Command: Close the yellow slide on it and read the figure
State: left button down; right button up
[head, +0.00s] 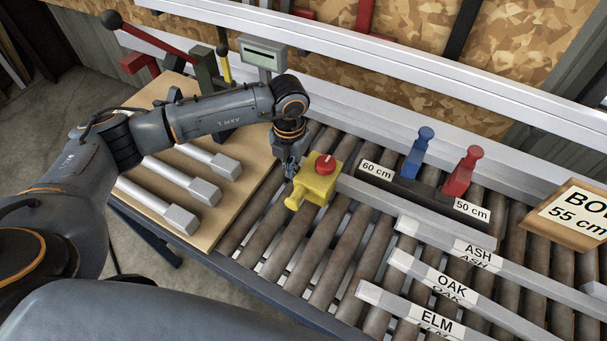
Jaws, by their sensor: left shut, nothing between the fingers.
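The yellow slide (317,186), a block with a red knob on top and a short yellow stub toward the lower left, sits over the rollers. A pale bar (372,197) runs to the right from beside it; I cannot tell whether they touch. My left gripper (291,170) points down, shut and empty, just left of the slide. Contact between them cannot be told. My right gripper is not in view.
Bars labelled ASH (479,254), OAK (451,288) and ELM (432,321) lie at the right. A black holder (406,188) carries blue and red pegs. A wooden board (240,205) with grey bars is at the left. Rollers (310,252) in front of the slide are bare.

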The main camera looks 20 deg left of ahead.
aim_at(325, 183)
pick_arm(q)
jog(key=shift+s+d+b, duration=0.15)
jog(key=shift+s+d, duration=0.05)
jog(key=shift+d, duration=1.25)
jog(key=shift+s+d+b, duration=0.15)
jog(key=shift+s+d, duration=0.05)
jog(key=shift+d, duration=1.25)
jog(key=shift+s+d+b, duration=0.15)
jog(key=shift+s+d, duration=0.05)
jog(key=shift+d, duration=1.25)
jog(key=shift+s+d+b, duration=0.2)
jog(key=shift+d+b, duration=0.05)
jog(key=shift+d, duration=1.05)
jog(key=shift+s+d+b, duration=0.15)
jog(key=shift+d+b, duration=0.15)
jog(key=shift+d, duration=1.05)
jog(key=shift+s+d+b, duration=0.2)
jog(key=shift+d+b, duration=0.05)
jog(key=shift+d, duration=1.05)
jog(key=shift+r, duration=0.15)
notch_tip(325, 183, up, 8)
jog(key=a+p, duration=0.2)
jog(key=p, duration=0.2)
jog(key=shift+p, duration=0.3)
jog(key=shift+w+f, duration=0.1)
jog(key=shift+f, duration=0.1)
